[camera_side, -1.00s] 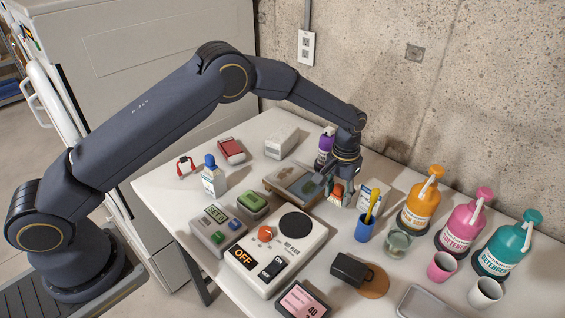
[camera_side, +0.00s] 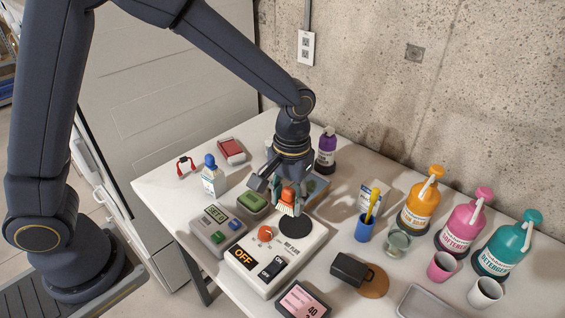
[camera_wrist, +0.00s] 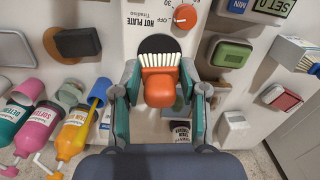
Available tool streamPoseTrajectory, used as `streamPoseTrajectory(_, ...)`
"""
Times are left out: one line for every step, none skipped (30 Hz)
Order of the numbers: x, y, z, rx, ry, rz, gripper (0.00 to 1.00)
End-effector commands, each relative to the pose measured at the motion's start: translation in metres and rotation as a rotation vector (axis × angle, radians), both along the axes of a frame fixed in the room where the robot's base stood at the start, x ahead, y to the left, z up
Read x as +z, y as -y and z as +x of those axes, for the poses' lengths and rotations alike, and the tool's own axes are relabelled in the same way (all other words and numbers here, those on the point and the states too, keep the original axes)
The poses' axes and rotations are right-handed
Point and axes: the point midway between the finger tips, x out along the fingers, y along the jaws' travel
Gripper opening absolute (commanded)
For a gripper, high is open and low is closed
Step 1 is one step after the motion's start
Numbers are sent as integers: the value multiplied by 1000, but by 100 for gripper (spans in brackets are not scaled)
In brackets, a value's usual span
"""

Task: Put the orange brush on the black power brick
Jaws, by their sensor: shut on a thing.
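The orange brush (camera_side: 288,195) with pale bristles hangs in my gripper (camera_side: 284,200), above the hot plate's black disc in the side view. In the wrist view the brush (camera_wrist: 160,90) sits between the two fingers of my gripper (camera_wrist: 162,82), bristles toward the top of the picture. The black power brick (camera_side: 350,269) appears to be the black block with a dark loop on a round brown mat, to the right and front of my gripper. It also shows at the upper left of the wrist view (camera_wrist: 78,42).
The white hot plate (camera_side: 258,270) lies below my gripper. A blue cup (camera_side: 364,231) with a yellow item, a glass (camera_side: 398,243) and several detergent bottles stand to the right. A pink-screened device (camera_side: 303,301) is at the front. A grey tray (camera_side: 430,303) lies front right.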

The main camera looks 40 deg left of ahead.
Motion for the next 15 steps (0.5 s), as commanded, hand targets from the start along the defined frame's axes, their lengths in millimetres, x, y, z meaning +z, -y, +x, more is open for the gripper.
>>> streamPoseTrajectory(4, 10, -12, -5, 1, 1, 8)
streamPoseTrajectory(7, 17, -19, -6, 2, 2, 8)
streamPoseTrajectory(10, 25, -29, -11, 1, 3, 8)
streamPoseTrajectory(13, 31, -37, -20, 4, 2, 8)
streamPoseTrajectory(16, 37, -45, -28, 5, 2, 8)
streamPoseTrajectory(20, 46, -55, -47, 9, 0, 8)
streamPoseTrajectory(22, 51, -61, -60, 11, -1, 8)
streamPoseTrajectory(25, 56, -68, -82, 15, -3, 8)
streamPoseTrajectory(27, 62, -75, -105, 19, -6, 8)
streamPoseTrajectory(29, 66, -78, -122, 24, -9, 8)
streamPoseTrajectory(31, 70, -81, -135, 27, -12, 8)
streamPoseTrajectory(32, 74, -81, -147, 30, -15, 8)
streamPoseTrajectory(31, 77, -80, -153, 31, -16, 8)
streamPoseTrajectory(30, 80, -78, -157, 31, -16, 8)
streamPoseTrajectory(26, 85, -73, -160, 31, -15, 8)
